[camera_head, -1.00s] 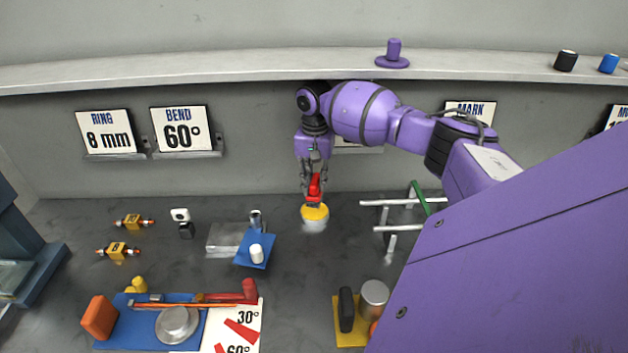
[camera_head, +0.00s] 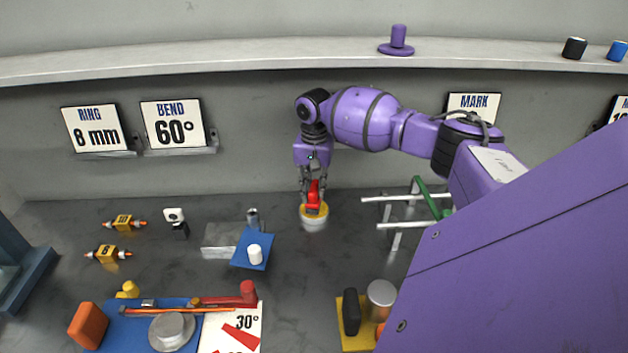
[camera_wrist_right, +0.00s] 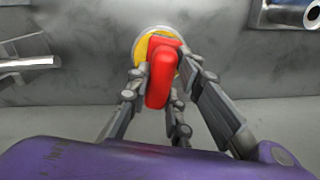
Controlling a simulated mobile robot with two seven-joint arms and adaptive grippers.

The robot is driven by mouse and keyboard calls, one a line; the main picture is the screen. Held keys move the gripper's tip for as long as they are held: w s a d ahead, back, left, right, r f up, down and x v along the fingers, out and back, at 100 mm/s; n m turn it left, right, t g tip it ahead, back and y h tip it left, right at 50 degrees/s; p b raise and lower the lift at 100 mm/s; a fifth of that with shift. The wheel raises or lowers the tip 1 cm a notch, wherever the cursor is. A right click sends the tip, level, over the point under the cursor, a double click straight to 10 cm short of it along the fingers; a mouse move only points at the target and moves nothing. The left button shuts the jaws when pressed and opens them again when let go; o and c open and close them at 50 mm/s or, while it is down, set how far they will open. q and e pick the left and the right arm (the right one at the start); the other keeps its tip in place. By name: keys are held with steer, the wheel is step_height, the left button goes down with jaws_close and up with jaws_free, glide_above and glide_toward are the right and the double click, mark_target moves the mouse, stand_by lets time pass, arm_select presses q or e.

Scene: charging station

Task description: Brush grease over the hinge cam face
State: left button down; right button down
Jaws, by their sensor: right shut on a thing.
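My right gripper (camera_head: 312,188) is shut on a red brush (camera_head: 314,199), held upright over a round white pot with a yellow top (camera_head: 314,222). The brush's lower end is at the yellow surface; its tip is hidden. In the right wrist view the red brush (camera_wrist_right: 160,80) sits between the fingers, with the yellow pot (camera_wrist_right: 143,46) behind its end. A grey block (camera_head: 219,240) with a tilted blue plate (camera_head: 245,262) and a white cylinder (camera_head: 255,254) stands left of the pot; it looks like the hinge. I cannot make out its cam face. My left gripper is out of view.
A rack of white bars with a green bar (camera_head: 432,197) stands right of the pot. A yellow tray (camera_head: 345,333) with a black and a metal piece is in front. A blue mat (camera_head: 120,330) with tools lies front left. Bare bench lies between pot and blue plate.

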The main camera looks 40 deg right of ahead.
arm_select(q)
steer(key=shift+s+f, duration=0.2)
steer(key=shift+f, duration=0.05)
arm_select(e)
steer(key=shift+f, duration=0.15)
steer(key=shift+f, duration=0.2)
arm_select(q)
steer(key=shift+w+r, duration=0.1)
arm_select(e)
steer(key=shift+f, duration=0.25)
stand_by(0.9)
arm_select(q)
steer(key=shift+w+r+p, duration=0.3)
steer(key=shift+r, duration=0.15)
arm_select(e)
steer(key=shift+s+f, duration=0.15)
stand_by(1.6)
